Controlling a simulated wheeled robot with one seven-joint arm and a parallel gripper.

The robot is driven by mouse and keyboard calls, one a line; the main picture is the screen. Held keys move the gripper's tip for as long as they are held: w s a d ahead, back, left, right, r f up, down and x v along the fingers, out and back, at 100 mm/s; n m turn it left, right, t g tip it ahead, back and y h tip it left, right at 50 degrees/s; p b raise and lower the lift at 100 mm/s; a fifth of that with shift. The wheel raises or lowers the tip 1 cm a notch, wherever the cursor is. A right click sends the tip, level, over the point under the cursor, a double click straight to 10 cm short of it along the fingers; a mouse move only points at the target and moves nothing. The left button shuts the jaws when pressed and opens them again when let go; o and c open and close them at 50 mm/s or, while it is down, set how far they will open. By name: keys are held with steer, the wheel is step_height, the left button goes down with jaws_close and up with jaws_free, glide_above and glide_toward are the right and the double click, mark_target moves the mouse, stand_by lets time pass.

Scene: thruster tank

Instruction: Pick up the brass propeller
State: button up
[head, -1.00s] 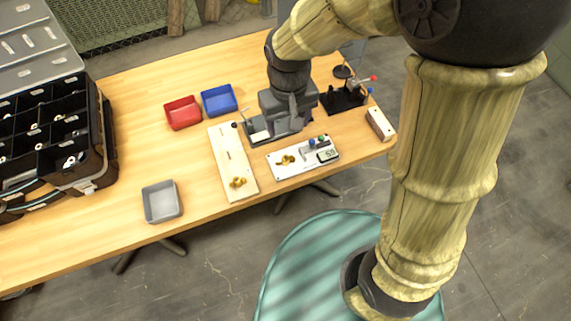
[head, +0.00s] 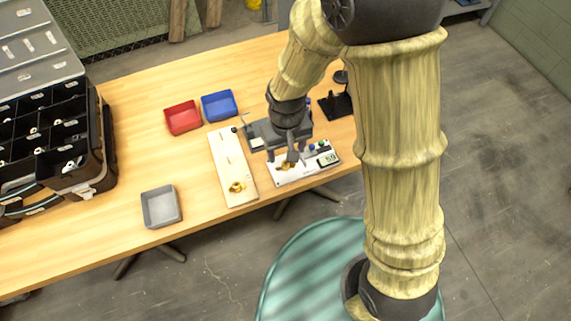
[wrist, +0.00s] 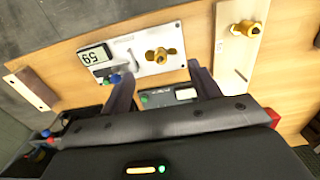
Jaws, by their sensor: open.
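Two brass, propeller-like pieces are in view, too small to tell apart with certainty. One brass piece (wrist: 160,55) sits on the white panel with the small display (wrist: 180,66); in the head view it shows partly behind my gripper (head: 287,166). The other brass piece (wrist: 245,28) sits on the near end of the long cream board (wrist: 222,60), and also shows in the head view (head: 237,187). My gripper (wrist: 158,75) is open and empty. Its fingers point toward the brass piece on the panel, apparently still above it.
A red bin (head: 183,118), a blue bin (head: 219,105) and a grey bin (head: 161,206) stand on the wooden table (head: 130,130). A compartmented black case (head: 70,150) is at the left. A dark stand (head: 335,105) is behind the panel. The table between bins is clear.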

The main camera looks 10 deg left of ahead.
mark_target(285, 165)
steer(key=shift+f, duration=1.3)
steer(key=shift+f, duration=0.1)
steer(key=shift+w+a+f, duration=0.1)
steer(key=shift+w+f, duration=0.1)
steer(key=shift+f, duration=1.05)
steer(key=shift+w+a+f, duration=0.1)
steer(key=shift+w+f, duration=0.1)
steer(key=shift+f, duration=1.05)
steer(key=c, duration=0.8)
steer(key=shift+r, duration=0.15)
